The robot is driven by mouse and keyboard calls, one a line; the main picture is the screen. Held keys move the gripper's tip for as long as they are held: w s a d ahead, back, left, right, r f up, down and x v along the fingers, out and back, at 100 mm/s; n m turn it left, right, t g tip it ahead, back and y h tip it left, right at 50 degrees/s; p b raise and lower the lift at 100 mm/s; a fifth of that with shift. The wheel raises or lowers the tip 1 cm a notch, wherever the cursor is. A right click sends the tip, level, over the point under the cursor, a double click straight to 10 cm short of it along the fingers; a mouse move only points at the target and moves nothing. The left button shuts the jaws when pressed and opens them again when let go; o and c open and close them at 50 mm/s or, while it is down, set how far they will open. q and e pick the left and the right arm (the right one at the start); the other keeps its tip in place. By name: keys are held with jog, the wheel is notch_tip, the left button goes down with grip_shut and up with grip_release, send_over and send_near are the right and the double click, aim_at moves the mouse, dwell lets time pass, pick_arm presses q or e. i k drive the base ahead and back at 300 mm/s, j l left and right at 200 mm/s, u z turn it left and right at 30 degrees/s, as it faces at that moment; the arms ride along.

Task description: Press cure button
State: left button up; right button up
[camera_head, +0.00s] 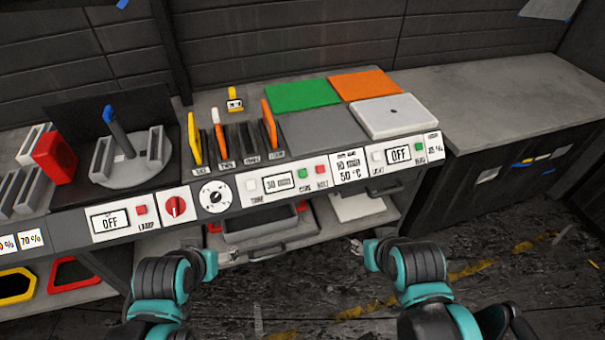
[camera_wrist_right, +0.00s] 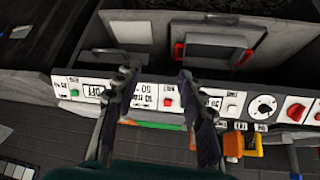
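The cure button (camera_head: 303,174) is a small green button above the word CURE on the white control strip, in the head view. The red HALT button (camera_head: 320,171) sits just right of it, and the 30 min display (camera_head: 278,182) is on its left. My right gripper (camera_head: 364,252) is in front of and below the strip, apart from it. In the right wrist view its two fingers (camera_wrist_right: 157,73) are spread and empty, with the HALT button (camera_wrist_right: 167,102) showing between them; the cure button is hidden there. My left gripper (camera_head: 209,262) is low in front of the bench; its opening is unclear.
The strip also holds a red knob (camera_head: 176,206), a dial (camera_head: 215,196), and a green button (camera_head: 419,148) by the right OFF display. Upright coloured tools (camera_head: 195,137) and flat green (camera_head: 302,95) and orange (camera_head: 364,84) pads lie behind. A shelf with trays is below.

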aim_at(301, 173)
jog(key=j+z, duration=0.35)
jog(key=k+j+z, duration=0.1)
jog(key=j+z, duration=0.3)
jog(key=j, duration=0.15)
